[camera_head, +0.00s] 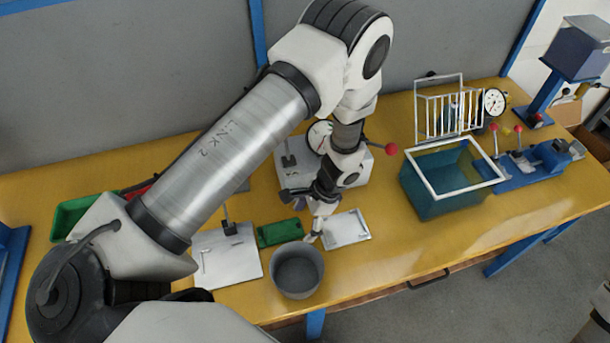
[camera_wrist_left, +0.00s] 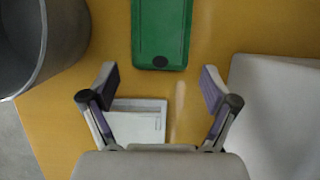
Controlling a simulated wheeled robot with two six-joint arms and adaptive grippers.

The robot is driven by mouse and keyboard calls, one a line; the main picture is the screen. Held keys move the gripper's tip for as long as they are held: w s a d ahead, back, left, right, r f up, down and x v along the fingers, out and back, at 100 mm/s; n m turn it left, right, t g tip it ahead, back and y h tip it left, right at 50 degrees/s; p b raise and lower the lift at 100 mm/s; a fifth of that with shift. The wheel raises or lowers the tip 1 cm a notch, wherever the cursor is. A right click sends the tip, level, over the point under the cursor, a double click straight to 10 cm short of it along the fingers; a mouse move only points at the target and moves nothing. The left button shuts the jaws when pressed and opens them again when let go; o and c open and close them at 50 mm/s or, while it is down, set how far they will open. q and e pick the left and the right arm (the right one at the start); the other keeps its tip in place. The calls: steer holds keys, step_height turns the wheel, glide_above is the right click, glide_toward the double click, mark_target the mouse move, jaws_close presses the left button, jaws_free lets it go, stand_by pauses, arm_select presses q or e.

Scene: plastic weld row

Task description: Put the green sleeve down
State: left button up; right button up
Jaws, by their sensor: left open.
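The green sleeve (camera_head: 279,232) is a flat, dark green rectangle lying on the yellow bench. It also shows in the left wrist view (camera_wrist_left: 161,32) at the top, ahead of the fingers, with a dark oval at its near end. My left gripper (camera_head: 299,217) is open and empty, over the bench at the sleeve's right end. In the left wrist view its fingers (camera_wrist_left: 160,80) are spread wide with nothing between them, apart from the sleeve. A small white tray (camera_head: 346,229) lies right of the sleeve. My right gripper does not show.
A grey bucket (camera_head: 297,272) stands in front of the sleeve, near the bench's front edge. A white plate (camera_head: 226,262) lies left of it. A press with a pale base (camera_head: 350,169) stands behind. A teal bin (camera_head: 424,197) is at right; bare bench lies in front of it.

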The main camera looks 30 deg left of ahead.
arm_select(q)
steer(key=shift+w+r, duration=0.25)
steer(key=shift+r, duration=0.25)
steer(key=shift+o, duration=0.4)
steer(key=b+v, duration=0.2)
steer(key=v, duration=0.8)
steer(key=shift+d+r, duration=0.25)
steer(key=h, duration=0.1)
steer(key=s+d+f+t+h, duration=0.1)
steer(key=h, duration=0.1)
steer(key=shift+s+f, duration=0.3)
steer(key=shift+s, duration=0.05)
steer(key=t+h, duration=0.1)
steer(key=t+y+p, duration=0.1)
glide_above(287, 228)
steer(key=shift+s+f, duration=0.25)
steer(key=shift+f, duration=0.7)
steer(key=f+b, duration=0.7)
steer(key=f, duration=0.1)
steer(key=shift+w+b, duration=0.2)
steer(key=shift+b, duration=0.15)
steer(key=shift+w+d+r, duration=0.1)
steer(key=shift+r, duration=0.1)
steer(key=c, duration=1.4)
